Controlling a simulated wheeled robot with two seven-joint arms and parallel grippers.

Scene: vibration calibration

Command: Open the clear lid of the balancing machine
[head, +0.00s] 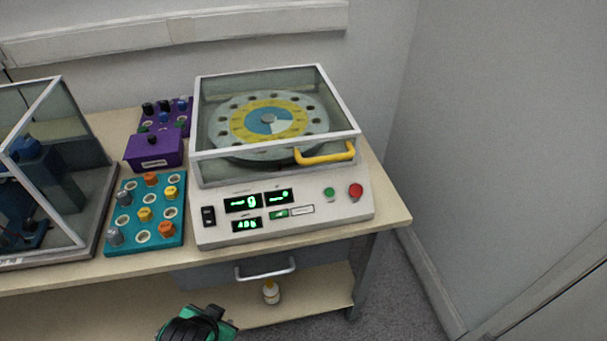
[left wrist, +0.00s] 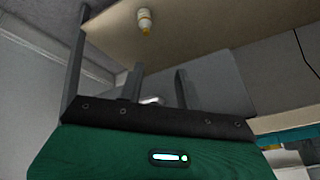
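The balancing machine (head: 285,209) stands on the table in the head view, a pale box with a sloped front panel. Its clear lid (head: 275,79) has a white frame and lies shut over a round disc (head: 268,118) with a yellow ring. A yellow handle (head: 325,154) is on the lid's front edge, towards the right. A green and black part of my left arm (head: 197,326) shows at the bottom edge, below and in front of the table, well away from the handle. In the left wrist view my left gripper (left wrist: 160,72) is open and empty. My right gripper is not in view.
A teal tray (head: 157,227) of knobs and a purple box (head: 153,151) stand left of the machine. A clear case (head: 75,180) is further left. A drawer handle (head: 265,270) projects below the tabletop. A small bottle (head: 271,293) stands on the lower shelf. A wall is behind.

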